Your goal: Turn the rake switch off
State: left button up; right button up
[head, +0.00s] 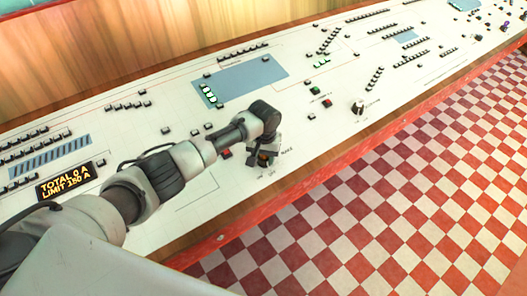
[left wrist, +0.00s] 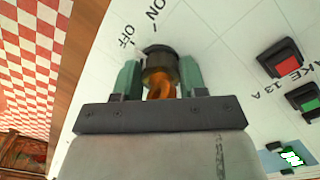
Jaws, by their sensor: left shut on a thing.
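The rake switch is a dark round knob with an orange part (left wrist: 160,72) in the left wrist view. The printed words OFF and ON stand beside it on the white panel. My left gripper (left wrist: 160,78) is shut on the knob, with one green-grey finger on each side. In the head view the left gripper (head: 264,156) reaches down onto the panel near its front edge, beside a printed label, and hides most of the switch. Which word the knob points to is hard to tell. My right gripper is in neither view.
The long white control panel (head: 150,215) carries many small buttons. Red and green buttons (left wrist: 287,66) sit near the switch. Another dark knob (head: 358,107) stands further right. An amber display (head: 67,181) reads TOTAL 0 A, LIMIT 150 A. Checkered floor (head: 400,200) lies in front.

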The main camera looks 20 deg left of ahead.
pick_arm(q)
jog(key=shift+r+n+p, duration=0.15)
jog(key=shift+n+p, duration=0.2)
jog(key=shift+n, duration=0.05)
jog(key=shift+w, duration=0.1)
dwell(0.4)
jog(key=o, duration=0.9)
notch_tip(320, 180, up, 11)
jog(key=shift+f, duration=0.2)
